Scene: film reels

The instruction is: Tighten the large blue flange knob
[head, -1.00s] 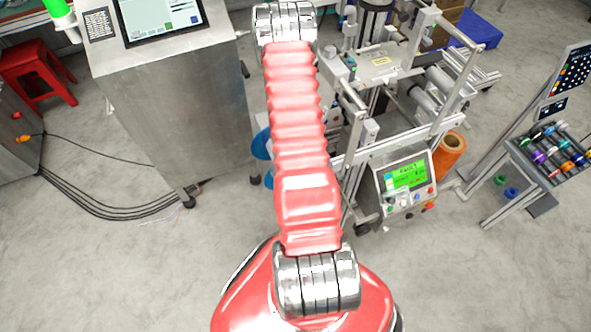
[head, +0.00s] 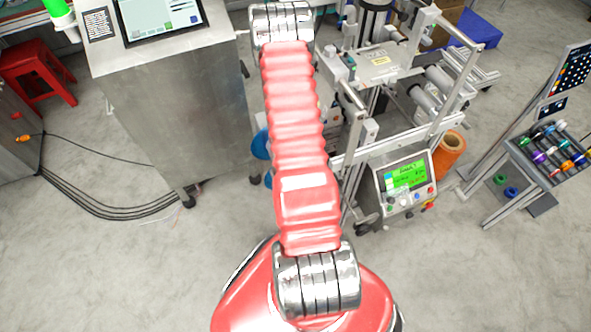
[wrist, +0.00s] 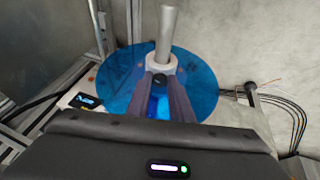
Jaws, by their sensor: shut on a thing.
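The large blue flange (wrist: 205,82) is a translucent blue disc in the wrist view, with a white collar (wrist: 160,63) and a metal shaft (wrist: 167,32) at its middle. Its edge also shows in the head view (head: 261,146), just left of the machine and partly behind my arm. My gripper (wrist: 160,83) reaches over the disc, its two dark fingers close together at the collar. They are shut on a small blue knob (wrist: 154,105), mostly hidden between them. In the head view the gripper is hidden behind my arm.
The reel machine's frame (head: 405,143) and its green-screen panel (head: 405,182) stand right of my arm. A steel cabinet (head: 180,110) stands to the left. An orange roll (head: 448,155) and a rack of coloured spools (head: 555,155) are further right. Cables (head: 90,195) lie on the floor.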

